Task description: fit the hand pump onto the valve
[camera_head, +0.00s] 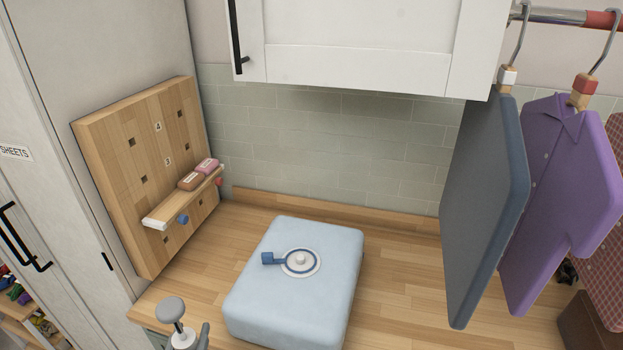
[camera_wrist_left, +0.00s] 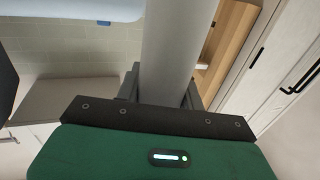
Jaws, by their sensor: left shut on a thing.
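The valve (camera_head: 300,261) is a round white disc with a pale knob at its centre. It lies on top of a light blue padded block (camera_head: 260,300) on the wooden counter. A blue cap on a strap (camera_head: 272,259) lies open to its left. The hand pump (camera_head: 171,309) shows at the bottom edge of the head view, with a grey knob over a pale body; its lower part is cut off. In the left wrist view, my left gripper (camera_wrist_left: 163,92) is shut on the pump's thick grey cylinder (camera_wrist_left: 175,45). The pump is apart from the valve. My right gripper is not in view.
A wooden peg board (camera_head: 150,150) with a small shelf (camera_head: 185,205) stands at the left. A white cabinet (camera_head: 360,40) hangs above. Covered garments (camera_head: 485,200) hang from a rail at the right. The counter right of the block (camera_head: 400,270) is clear.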

